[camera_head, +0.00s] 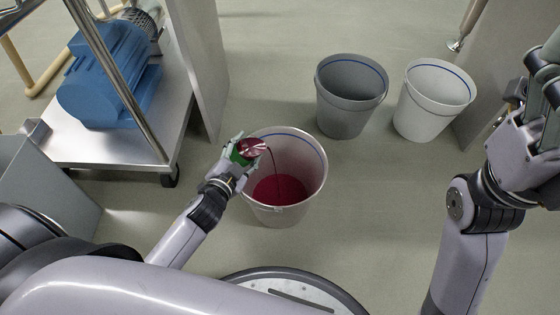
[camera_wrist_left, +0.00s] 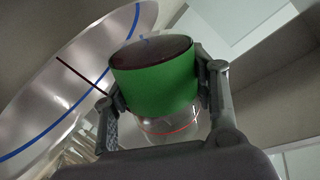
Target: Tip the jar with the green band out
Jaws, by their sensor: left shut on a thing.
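The jar with the green band (camera_head: 252,148) is held tilted over the near pale bucket (camera_head: 311,182). A thin dark red stream runs from its mouth to a red pool (camera_head: 282,190) in the bucket's bottom. My left gripper (camera_head: 239,158) is shut on the jar, at the bucket's left rim. In the left wrist view the jar's green band (camera_wrist_left: 155,88) sits between the two fingers of my left gripper (camera_wrist_left: 160,92), with dark red liquid at its top. My right gripper (camera_head: 540,95) is at the right edge, away from the buckets; its fingers are partly cut off.
A grey bucket (camera_head: 345,112) and a white bucket (camera_head: 425,112) with blue lines stand behind to the right. A steel cart (camera_head: 120,152) with a blue motor (camera_head: 105,80) stands at left. The floor (camera_head: 390,190) right of the near bucket is clear.

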